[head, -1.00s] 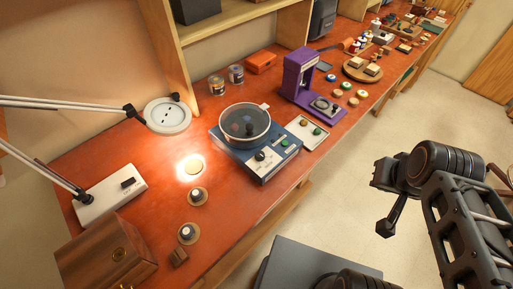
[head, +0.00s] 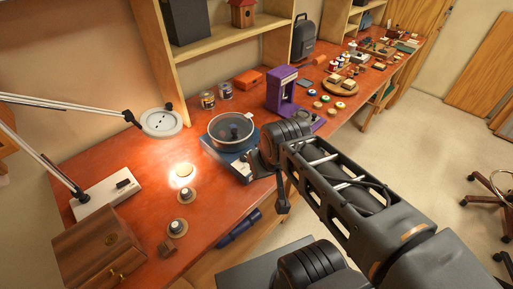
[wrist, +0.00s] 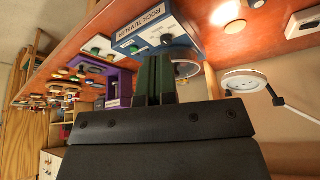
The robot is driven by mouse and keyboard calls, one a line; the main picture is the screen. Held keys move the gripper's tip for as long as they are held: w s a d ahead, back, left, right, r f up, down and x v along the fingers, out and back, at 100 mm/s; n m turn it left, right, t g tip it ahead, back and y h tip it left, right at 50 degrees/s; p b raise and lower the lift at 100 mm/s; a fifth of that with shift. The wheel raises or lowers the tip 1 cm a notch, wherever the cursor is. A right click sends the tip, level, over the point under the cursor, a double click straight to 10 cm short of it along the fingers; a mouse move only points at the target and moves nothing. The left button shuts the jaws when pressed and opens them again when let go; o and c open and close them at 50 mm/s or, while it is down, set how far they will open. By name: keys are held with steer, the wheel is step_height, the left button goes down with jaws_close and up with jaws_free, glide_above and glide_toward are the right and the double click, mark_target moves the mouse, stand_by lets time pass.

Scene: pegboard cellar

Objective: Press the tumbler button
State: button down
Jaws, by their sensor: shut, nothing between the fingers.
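The wrist view shows the tumbler (wrist: 188,22) upside down, with a white panel lettered ROCK TUMBLER, a black knob (wrist: 166,40) and a small green button (wrist: 134,49). My gripper (wrist: 157,57) is shut and empty. Its dark green fingers point towards the panel, just below the button and knob in the picture. I cannot tell whether they touch it. In the head view the fingertips are not clear.
A purple stand (head: 281,91) is beyond the tumbler, and a white plate with a green button (wrist: 95,51) lies beside it. A wooden box (head: 97,244) is at the near left.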

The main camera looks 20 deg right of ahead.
steer(key=w+d+m+y+p, duration=0.1)
steer(key=w+m+y+p, duration=0.25)
steer(key=w+m, duration=0.65)
steer(key=w+d+f+m+t+y+p, duration=0.1)
steer(key=w+d+f+m, duration=0.3)
steer(key=w+d+m, duration=0.5)
steer(key=w+t+y, duration=0.1)
steer(key=w, duration=0.1)
steer(key=shift+w+f+m+t+p, duration=0.2)
steer(key=shift+w+m+t+p, duration=0.15)
steer(key=shift+m+t, duration=0.05)
steer(key=shift+d, duration=0.1)
step_height(320, 180, down, 8)
steer(key=b, duration=0.6)
steer(key=shift+f, duration=0.1)
steer(key=shift+f+b, duration=0.35)
steer(key=shift+b, duration=0.2)
